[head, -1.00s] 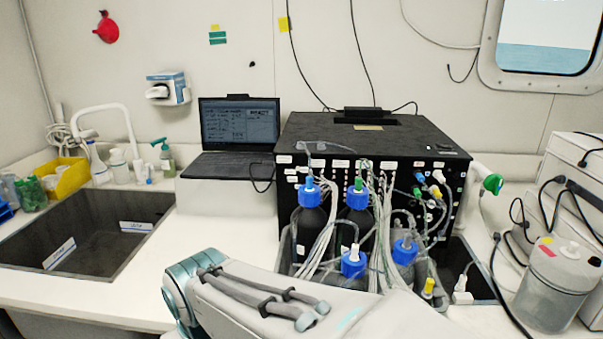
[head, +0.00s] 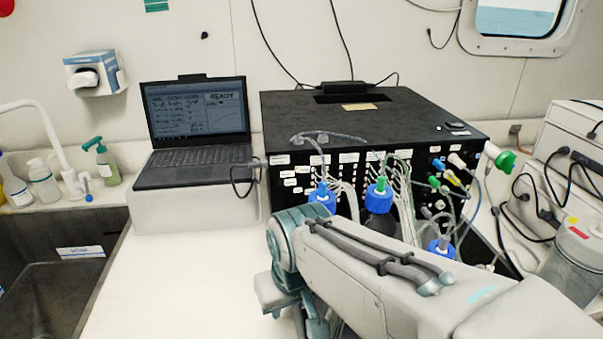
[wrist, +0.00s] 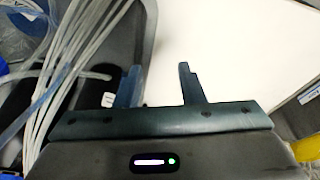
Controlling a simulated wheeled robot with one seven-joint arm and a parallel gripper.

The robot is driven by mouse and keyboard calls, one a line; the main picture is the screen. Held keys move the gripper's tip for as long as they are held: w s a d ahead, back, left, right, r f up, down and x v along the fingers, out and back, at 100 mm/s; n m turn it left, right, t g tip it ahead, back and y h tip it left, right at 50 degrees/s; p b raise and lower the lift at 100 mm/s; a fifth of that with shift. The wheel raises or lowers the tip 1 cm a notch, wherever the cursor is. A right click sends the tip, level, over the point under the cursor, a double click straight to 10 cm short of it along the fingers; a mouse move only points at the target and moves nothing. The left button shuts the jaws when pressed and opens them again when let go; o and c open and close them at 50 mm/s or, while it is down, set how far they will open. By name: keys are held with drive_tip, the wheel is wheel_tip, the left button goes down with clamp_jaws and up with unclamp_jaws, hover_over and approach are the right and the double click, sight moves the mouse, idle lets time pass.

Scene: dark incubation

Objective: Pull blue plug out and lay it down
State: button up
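The blue plug (head: 438,163) sits in the upper right of the front panel of the black box (head: 350,130) in the head view. White, green and yellow plugs are close around it, with thin lines hanging below. My gripper (wrist: 158,84) shows in the wrist view with its two fingers apart and nothing between them. White bench surface and tubing lie beyond the fingers. In the head view my arm crosses the lower right, and my gripper cannot be made out there. The blue plug cannot be made out in the wrist view.
Bottles with blue caps (head: 379,199) and many clear tubes stand in front of the box, close to my arm. A laptop (head: 195,130) is left of the box, and a sink (head: 35,240) is at far left. The white bench (head: 185,285) before the laptop is clear.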

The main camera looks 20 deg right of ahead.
drive_tip(key=shift+s, duration=0.1)
wheel_tip(320, 180, up, 23)
drive_tip(key=n+g+p, duration=0.3)
drive_tip(key=n+p, duration=0.2)
drive_tip(key=p, duration=1)
hover_over(323, 173)
drive_tip(key=shift+s+a+f, duration=0.2)
drive_tip(key=shift+a, duration=0.05)
drive_tip(key=shift+w+d+r, duration=0.2)
drive_tip(key=shift+d+r, duration=0.1)
drive_tip(key=shift+d, duration=0.05)
drive_tip(key=shift+f, duration=0.15)
wheel_tip(323, 173, down, 9)
drive_tip(key=b, duration=0.7)
